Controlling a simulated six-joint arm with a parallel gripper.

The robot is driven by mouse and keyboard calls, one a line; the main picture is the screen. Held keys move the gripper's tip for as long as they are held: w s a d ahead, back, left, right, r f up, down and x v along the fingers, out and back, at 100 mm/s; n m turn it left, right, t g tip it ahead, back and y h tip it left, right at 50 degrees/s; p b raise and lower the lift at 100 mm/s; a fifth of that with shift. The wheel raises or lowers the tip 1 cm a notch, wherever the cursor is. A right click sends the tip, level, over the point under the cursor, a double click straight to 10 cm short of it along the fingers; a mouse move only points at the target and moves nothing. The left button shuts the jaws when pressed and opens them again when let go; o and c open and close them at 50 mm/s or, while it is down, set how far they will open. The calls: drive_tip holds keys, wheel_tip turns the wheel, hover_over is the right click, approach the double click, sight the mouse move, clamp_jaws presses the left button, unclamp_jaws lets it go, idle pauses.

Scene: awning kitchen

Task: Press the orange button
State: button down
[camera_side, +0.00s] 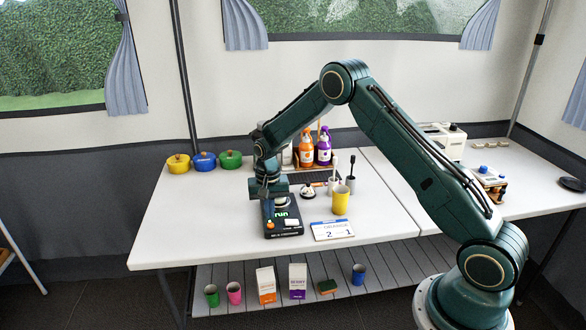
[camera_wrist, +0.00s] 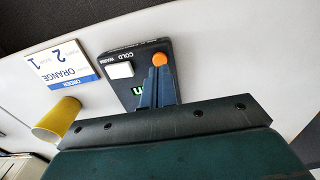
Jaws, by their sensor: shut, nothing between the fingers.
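The dark button box (camera_side: 284,234) stands near the table's front edge, with a lit green "run" display. Its orange button (camera_wrist: 159,58) is round and sits in a top corner in the wrist view; it also shows in the side view (camera_side: 270,224). A white button (camera_wrist: 120,70) sits beside it. My gripper (camera_wrist: 158,72) is shut and empty, pointing down over the box. Its fingertips appear right by the orange button; I cannot tell whether they touch it. The fingers hide part of the box and display.
A card (camera_wrist: 62,66) reading "ORDER ORANGE 2 1" lies beside the box. A yellow cup (camera_side: 341,200) stands behind the card. Orange and purple bottles (camera_side: 307,148) and coloured pots (camera_side: 204,161) stand farther back. The tabletop left of the box is clear.

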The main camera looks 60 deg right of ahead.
wheel_tip(320, 180, up, 9)
idle(5.3)
idle(0.5)
wheel_tip(320, 180, up, 13)
drive_tip(key=n+t, duration=0.2)
hover_over(270, 224)
drive_tip(key=s+a, duration=0.4)
drive_tip(key=s, duration=0.3)
drive_tip(key=s+a+r+n, duration=0.2)
drive_tip(key=s+r, duration=0.4)
drive_tip(key=s, duration=0.2)
drive_tip(key=s+a+r+n+t, duration=0.1)
drive_tip(key=s+a+n, duration=0.1)
drive_tip(key=s, duration=0.8)
drive_tip(key=s+a+n+t, duration=0.2)
drive_tip(key=s+n, duration=0.1)
drive_tip(key=s, duration=0.7)
drive_tip(key=shift+s+r+t, duration=0.25)
drive_tip(key=shift+r+t, duration=0.05)
drive_tip(key=shift+r, duration=0.1)
